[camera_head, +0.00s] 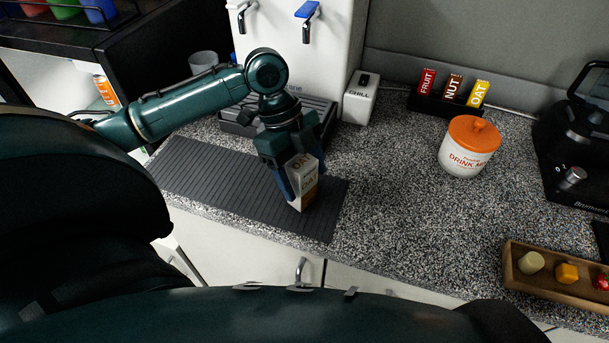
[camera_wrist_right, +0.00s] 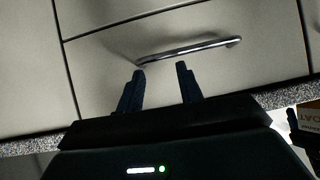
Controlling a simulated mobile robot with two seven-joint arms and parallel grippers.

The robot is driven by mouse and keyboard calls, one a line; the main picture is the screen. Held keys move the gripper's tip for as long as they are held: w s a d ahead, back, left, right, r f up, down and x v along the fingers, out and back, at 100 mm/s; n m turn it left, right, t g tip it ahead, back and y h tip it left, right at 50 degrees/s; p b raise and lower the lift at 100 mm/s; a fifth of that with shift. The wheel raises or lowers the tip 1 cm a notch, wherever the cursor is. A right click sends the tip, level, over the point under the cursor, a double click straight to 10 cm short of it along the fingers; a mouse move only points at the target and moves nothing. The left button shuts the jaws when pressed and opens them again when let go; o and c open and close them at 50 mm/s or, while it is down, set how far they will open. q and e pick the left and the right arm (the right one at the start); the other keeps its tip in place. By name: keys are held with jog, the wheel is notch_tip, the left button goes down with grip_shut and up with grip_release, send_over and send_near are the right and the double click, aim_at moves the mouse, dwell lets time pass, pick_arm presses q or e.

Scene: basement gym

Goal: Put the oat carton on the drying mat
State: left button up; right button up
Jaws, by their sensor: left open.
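The oat carton (camera_head: 304,186), white with an orange-brown lower part, stands on the dark grey ribbed drying mat (camera_head: 215,177), near the mat's right end. My left gripper (camera_head: 298,185) is open and reaches down around the carton's upper part, with its fingers at the carton's sides. I cannot tell whether a finger still touches it. In the right wrist view, my right gripper (camera_wrist_right: 162,72) is open and empty in front of a pale drawer front. A part of the carton (camera_wrist_right: 310,113) shows at that view's right edge.
A white dispenser (camera_head: 297,60) with a drip tray stands behind the mat. An orange-lidded jar (camera_head: 470,147), a rack of small FRUIT, NUT and OAT packs (camera_head: 450,90) and a wooden tray (camera_head: 550,284) stand to the right. A drawer handle (camera_wrist_right: 190,49) is near my right gripper.

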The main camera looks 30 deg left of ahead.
pick_arm(q)
jog(key=v, duration=1.1)
